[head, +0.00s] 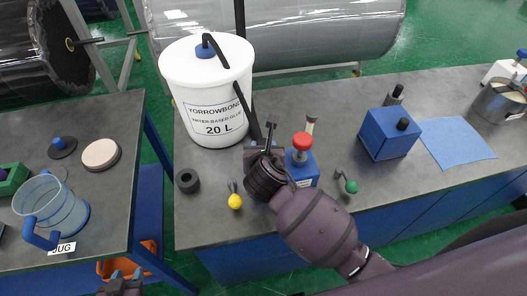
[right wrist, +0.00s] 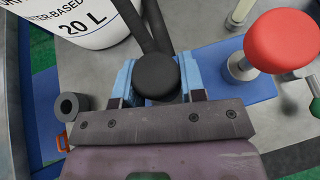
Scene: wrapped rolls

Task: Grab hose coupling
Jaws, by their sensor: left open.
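A dark grey hollow ring (head: 187,181), which looks most like the hose coupling, lies on the right-hand bench left of my right gripper. It also shows in the right wrist view (right wrist: 68,107), clear of the fingers. My right gripper (head: 264,143) is low over the bench between the white bucket and a blue box with a red knob (head: 302,141). In the right wrist view its blue fingers flank a round black part (right wrist: 157,76); whether they press on it is unclear. My left gripper (head: 122,284) is at the bottom edge, partly cut off, open and apart from the ring.
The white glue bucket (head: 205,90) stands behind the ring. A yellow object (head: 235,201) and a green-tipped item (head: 350,186) lie near the front edge. Another blue box (head: 388,140) and a blue cloth (head: 457,143) are to the right. A clear jug (head: 52,208) stands on the left bench.

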